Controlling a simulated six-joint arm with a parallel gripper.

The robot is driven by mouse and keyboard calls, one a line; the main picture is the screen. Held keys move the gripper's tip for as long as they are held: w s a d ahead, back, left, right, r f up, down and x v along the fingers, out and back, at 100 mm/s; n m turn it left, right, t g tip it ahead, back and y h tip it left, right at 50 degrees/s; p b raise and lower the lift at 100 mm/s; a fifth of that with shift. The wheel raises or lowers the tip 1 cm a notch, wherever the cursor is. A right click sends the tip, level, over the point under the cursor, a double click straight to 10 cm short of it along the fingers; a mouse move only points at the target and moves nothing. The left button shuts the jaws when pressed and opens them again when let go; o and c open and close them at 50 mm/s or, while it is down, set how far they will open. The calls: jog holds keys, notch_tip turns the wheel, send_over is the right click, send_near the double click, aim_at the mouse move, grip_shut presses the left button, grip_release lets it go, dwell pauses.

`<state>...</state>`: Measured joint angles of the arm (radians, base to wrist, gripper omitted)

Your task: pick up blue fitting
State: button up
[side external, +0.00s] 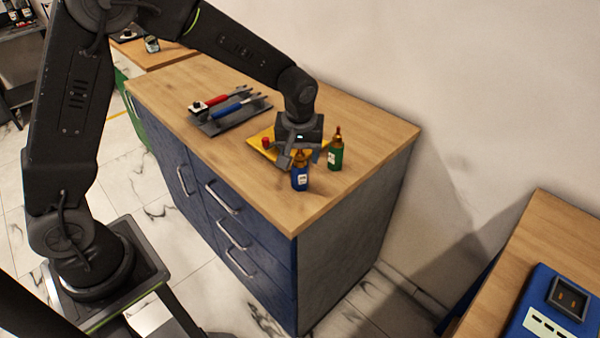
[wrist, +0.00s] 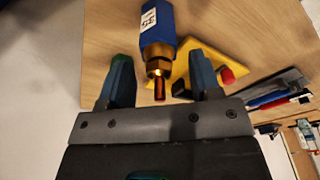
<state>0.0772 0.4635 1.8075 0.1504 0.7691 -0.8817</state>
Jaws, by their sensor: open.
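The blue fitting (side external: 300,180) stands upright near the front right corner of the wooden worktop, with a white label and a brass top. In the wrist view the blue fitting (wrist: 157,24) shows its brass collar and copper-red tip between the fingers. My gripper (side external: 300,158) is above the worktop at the fitting's top. In the wrist view my gripper (wrist: 160,66) is open, with one finger on each side of the tip and gaps visible.
A green fitting (side external: 336,155) stands close on the right. A yellow plate (side external: 318,143) with a red knob (side external: 266,142) lies behind the gripper. A dark tray (side external: 226,124) holds red- and blue-handled tools. The worktop's right side is clear.

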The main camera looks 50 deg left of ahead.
jog(key=shift+f, duration=0.1)
grip_shut()
dwell(0.5)
